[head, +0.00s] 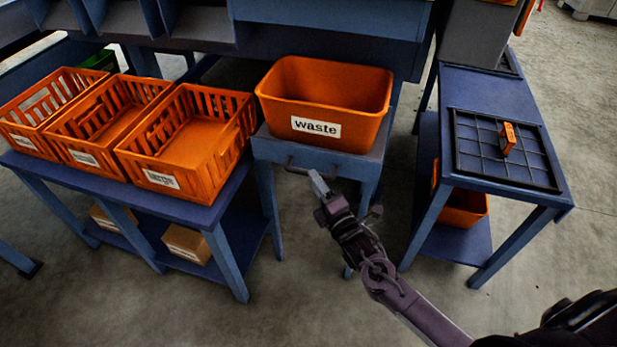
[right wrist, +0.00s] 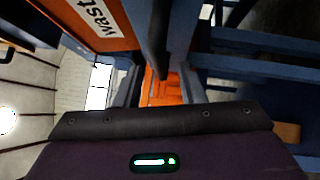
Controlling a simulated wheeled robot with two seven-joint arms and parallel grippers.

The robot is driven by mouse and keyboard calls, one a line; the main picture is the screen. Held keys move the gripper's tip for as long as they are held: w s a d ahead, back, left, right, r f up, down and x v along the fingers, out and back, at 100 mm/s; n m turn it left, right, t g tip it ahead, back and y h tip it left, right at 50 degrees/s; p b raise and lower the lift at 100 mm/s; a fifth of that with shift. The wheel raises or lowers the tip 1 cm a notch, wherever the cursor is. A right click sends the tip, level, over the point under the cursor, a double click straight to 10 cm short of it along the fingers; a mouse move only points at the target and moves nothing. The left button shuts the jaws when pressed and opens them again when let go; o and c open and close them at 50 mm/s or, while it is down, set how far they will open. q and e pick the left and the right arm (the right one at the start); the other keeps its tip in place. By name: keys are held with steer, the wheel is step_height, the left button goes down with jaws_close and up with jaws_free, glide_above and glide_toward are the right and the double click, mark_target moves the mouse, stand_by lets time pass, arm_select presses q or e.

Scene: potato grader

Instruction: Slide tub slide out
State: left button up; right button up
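The orange waste tub (head: 322,103) stands upright on a blue slide (head: 372,160) on legs, with a white "waste" label on its front. A thin dark handle (head: 291,168) sticks out from the front of the slide. My right gripper (head: 318,184) is at the handle's right part, in front of the slide and below the label. Its fingers overlap the handle, and I cannot tell whether they grip it. In the right wrist view the tub (right wrist: 75,17) shows at the upper left, with part of its label. My left gripper is not in view.
Three slatted orange crates (head: 190,140) stand on a blue table (head: 225,200) to the left, with cardboard boxes on its lower shelf. A blue stand (head: 555,200) with a black grid (head: 480,160) is to the right. The floor in front of the slide is open.

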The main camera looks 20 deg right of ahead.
steer(key=x, duration=0.4)
jaws_close()
stand_by(0.4)
